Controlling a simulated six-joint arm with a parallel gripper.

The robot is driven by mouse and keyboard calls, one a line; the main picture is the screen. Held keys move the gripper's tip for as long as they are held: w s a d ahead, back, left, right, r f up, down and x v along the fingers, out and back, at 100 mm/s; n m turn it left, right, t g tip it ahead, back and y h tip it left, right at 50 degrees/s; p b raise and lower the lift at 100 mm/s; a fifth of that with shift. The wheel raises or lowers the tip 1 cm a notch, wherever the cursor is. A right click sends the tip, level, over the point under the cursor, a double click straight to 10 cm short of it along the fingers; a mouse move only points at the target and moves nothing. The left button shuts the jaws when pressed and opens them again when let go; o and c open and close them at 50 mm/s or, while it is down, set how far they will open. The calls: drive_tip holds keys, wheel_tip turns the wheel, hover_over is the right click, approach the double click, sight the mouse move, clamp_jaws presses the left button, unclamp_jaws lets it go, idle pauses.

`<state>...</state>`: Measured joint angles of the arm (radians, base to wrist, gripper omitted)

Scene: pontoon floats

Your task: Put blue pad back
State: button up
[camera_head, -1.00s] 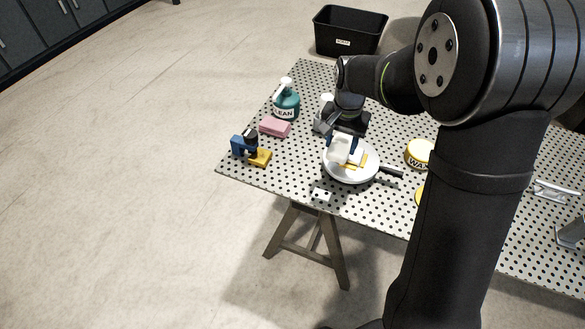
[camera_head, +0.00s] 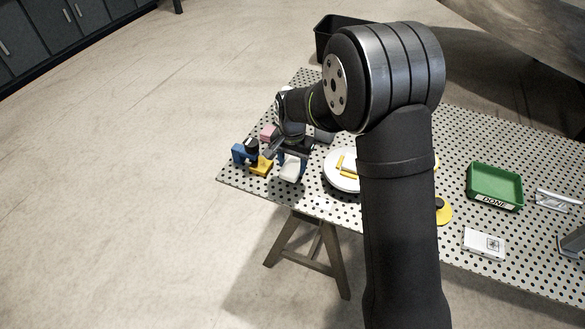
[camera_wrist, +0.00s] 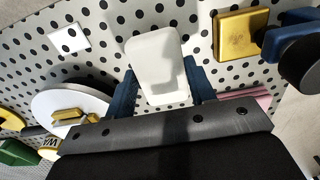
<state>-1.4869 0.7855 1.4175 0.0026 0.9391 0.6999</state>
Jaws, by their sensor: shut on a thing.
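My gripper (camera_head: 291,166) has blue fingers and is shut on a pale white block with rounded corners (camera_head: 291,172). The wrist view shows this white block (camera_wrist: 157,60) between the two fingers (camera_wrist: 160,84), above the perforated table. No separate blue pad can be made out. A blue item with a black knob (camera_head: 238,153) and a yellow block (camera_head: 261,165) stand just left of my gripper. They also show at the upper right of the wrist view, as the yellow block (camera_wrist: 240,35) and the blue part (camera_wrist: 296,40).
A round white dish (camera_head: 338,181) with yellow bars lies right of my gripper, partly behind my arm. A pink block (camera_head: 268,132) is behind it. A green DONE tray (camera_head: 494,187) and white box (camera_head: 484,243) lie right. A small white square (camera_wrist: 69,38) lies on the table.

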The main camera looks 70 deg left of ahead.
sight(293, 165)
drive_tip(key=shift+f, duration=1.4)
drive_tip(key=shift+f, duration=0.1)
drive_tip(key=o, duration=0.9)
wheel_tip(293, 165, up, 12)
drive_tip(key=shift+r, duration=0.15)
wheel_tip(293, 165, down, 13)
drive_tip(key=shift+d+r, duration=0.1)
drive_tip(key=shift+r, duration=2.25)
